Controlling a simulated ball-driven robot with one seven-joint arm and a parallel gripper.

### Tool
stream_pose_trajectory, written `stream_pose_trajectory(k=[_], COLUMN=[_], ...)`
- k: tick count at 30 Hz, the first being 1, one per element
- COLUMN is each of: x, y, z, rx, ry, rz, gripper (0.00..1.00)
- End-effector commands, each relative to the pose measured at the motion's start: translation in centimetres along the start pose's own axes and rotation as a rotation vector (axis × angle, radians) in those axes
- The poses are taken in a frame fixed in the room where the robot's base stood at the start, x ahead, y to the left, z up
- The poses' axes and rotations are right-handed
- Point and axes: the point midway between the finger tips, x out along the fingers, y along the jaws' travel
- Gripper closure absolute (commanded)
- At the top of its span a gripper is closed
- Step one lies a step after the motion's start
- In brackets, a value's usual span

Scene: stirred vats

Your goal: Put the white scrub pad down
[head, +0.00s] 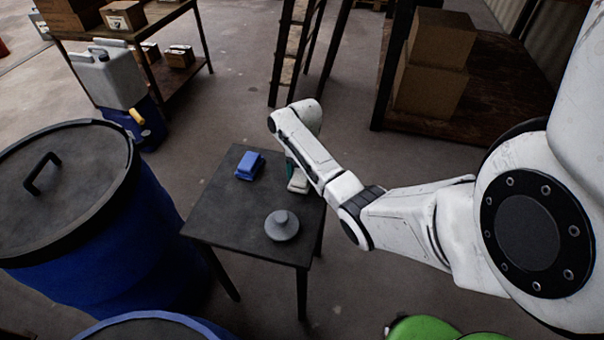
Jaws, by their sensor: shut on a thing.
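The white scrub pad (298,186) is at the right back part of the small dark table (225,215). My gripper (291,172) points down over it and is shut on it. My forearm hides much of the gripper and part of the pad. The pad is at or very close to the table top; I cannot tell whether it touches.
A blue scrub pad or block (249,166) lies left of my gripper, and a grey round lid with a knob (282,226) lies nearer. A lidded blue vat (75,220) stands left of the table. The table's middle is clear.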

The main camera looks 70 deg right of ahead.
Motion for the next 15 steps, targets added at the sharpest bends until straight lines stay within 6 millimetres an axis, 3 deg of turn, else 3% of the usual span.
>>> stream_pose_trajectory(k=[8,9,15], x=[0.27,0.24,0.22], y=[-0.01,-0.01,-0.04], z=[0.05,0.05,0.04], rx=[0.0,0.0,0.0], ry=[0.0,0.0,0.0], rz=[0.0,0.0,0.0], gripper=[0.6,0.3,0.11])
